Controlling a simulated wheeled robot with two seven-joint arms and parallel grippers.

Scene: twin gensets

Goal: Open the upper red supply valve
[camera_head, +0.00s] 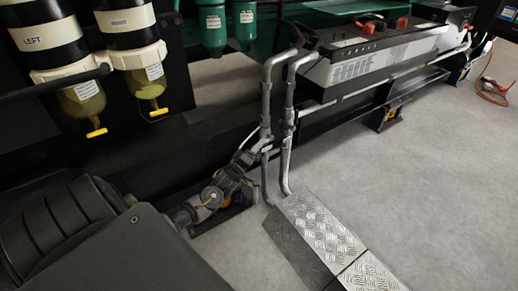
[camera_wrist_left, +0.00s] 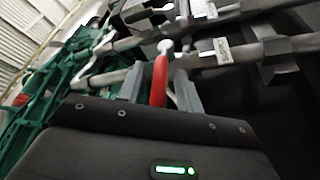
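A red valve lever (camera_wrist_left: 160,80) shows in the left wrist view, lying between the two grey fingers of my left gripper (camera_wrist_left: 161,88). The fingers stand apart on either side of it, with some space visible. Whether either finger touches it I cannot tell. A grey pipe beside it carries a white label (camera_wrist_left: 222,50) that seems to read SUPPLY. My right gripper is not in view.
Two filters with yellowish bowls (camera_head: 83,100) hang at the upper left. A labelled battery or charger unit (camera_head: 365,60) stands behind the pipes. Metal tread plates (camera_head: 318,235) lie on the floor beside the pipes. Grey floor (camera_head: 430,190) is clear at the right.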

